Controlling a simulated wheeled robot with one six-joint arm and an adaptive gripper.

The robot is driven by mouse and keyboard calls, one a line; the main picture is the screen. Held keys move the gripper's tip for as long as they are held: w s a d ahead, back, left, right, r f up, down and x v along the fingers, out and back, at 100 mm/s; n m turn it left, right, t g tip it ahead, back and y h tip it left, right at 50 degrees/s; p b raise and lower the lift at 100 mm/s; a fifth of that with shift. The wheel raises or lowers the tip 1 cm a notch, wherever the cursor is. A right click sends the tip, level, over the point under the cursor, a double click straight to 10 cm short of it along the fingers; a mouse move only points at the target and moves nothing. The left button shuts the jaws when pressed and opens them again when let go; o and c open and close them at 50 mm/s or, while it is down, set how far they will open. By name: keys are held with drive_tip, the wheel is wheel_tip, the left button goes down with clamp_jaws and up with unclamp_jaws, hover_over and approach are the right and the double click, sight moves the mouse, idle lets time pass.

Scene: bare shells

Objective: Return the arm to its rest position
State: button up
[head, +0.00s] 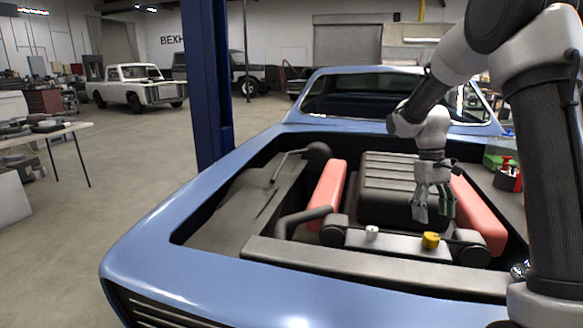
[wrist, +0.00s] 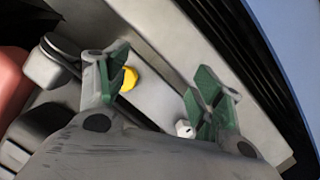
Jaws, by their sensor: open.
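My arm comes in from the right, bent at the elbow. A yellow cap (head: 430,240) and a small white cap (head: 372,232) sit on the grey panel at the front of the engine. In the wrist view the yellow cap (wrist: 129,79) and white cap (wrist: 185,128) show near the fingers, below them.
The blue car body (head: 215,290) surrounds the bay. Red blocks (head: 328,190) flank the engine. A blue post (head: 207,90) stands behind at left. A red container (head: 508,178) and green item sit at the right edge. A table (head: 40,135) stands far left. Open floor lies left of the car.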

drive_tip(key=s+a+r+m+t, duration=0.1)
drive_tip(key=s+r+t, duration=0.2)
drive_tip(key=s, duration=1)
drive_tip(key=s+a+r+m+t+y, duration=0.1)
drive_tip(key=s+r+t, duration=0.3)
drive_tip(key=s+r, duration=0.5)
drive_tip(key=s, duration=0.3)
drive_tip(key=shift+s+a+r, duration=0.2)
drive_tip(key=shift+s, duration=0.15)
